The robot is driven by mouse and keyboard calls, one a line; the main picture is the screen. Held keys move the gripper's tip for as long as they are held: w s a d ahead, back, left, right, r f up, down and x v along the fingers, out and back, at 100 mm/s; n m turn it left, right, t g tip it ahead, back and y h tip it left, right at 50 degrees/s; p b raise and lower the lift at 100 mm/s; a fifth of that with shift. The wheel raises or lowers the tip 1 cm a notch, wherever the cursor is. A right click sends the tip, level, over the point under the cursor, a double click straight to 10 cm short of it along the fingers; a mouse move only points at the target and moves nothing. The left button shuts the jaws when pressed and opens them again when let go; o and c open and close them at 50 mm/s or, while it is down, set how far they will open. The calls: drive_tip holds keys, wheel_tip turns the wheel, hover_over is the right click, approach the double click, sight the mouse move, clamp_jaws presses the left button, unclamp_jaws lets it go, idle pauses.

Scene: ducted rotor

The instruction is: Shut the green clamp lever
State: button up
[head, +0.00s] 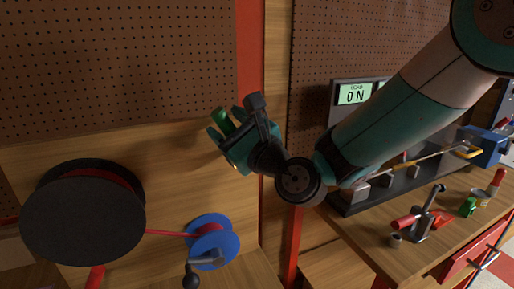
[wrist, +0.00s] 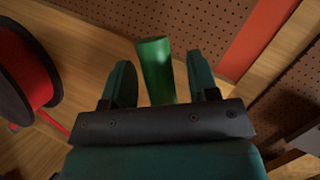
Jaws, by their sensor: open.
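The green clamp lever (head: 221,117) shows as a short green cylinder at the fingertips of my gripper (head: 227,125) in the head view. In the wrist view the lever (wrist: 155,62) stands between the two fingers of my gripper (wrist: 162,75), closer to the left one. A gap shows on both sides of it, wider on the right. The fingers are open and do not grip it. The lever's lower end and its mount are hidden behind my gripper.
A large black spool (head: 80,215) with red line stands at left, joined by the line to a blue reel (head: 210,238) with a crank. A red post (head: 250,60) rises behind my gripper. A bench (head: 375,240) at right holds a red-handled clamp (head: 407,221) and small parts.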

drive_tip(key=b+v, duration=1.2)
drive_tip(key=v, duration=0.5)
drive_tip(key=shift+b, duration=0.3)
drive_tip(key=shift+a, duration=0.1)
drive_tip(key=s+a+f+n+g+h+p, duration=0.1)
drive_tip(key=s+f+n+g, duration=0.25)
drive_tip(key=n, duration=0.45)
drive_tip(key=s+f+n+g+h+p, duration=0.1)
drive_tip(key=s+f+n+g+h, duration=0.15)
drive_tip(key=f+n+g, duration=0.4)
drive_tip(key=s+d+f+n+g+h+p, duration=0.1)
drive_tip(key=s+d+f+n+g+h, duration=0.2)
drive_tip(key=s+d+n+h, duration=0.4)
drive_tip(key=s+d+n+g, duration=0.1)
drive_tip(key=d+n, duration=0.3)
drive_tip(key=n, duration=0.2)
drive_tip(key=shift+f+n, duration=0.35)
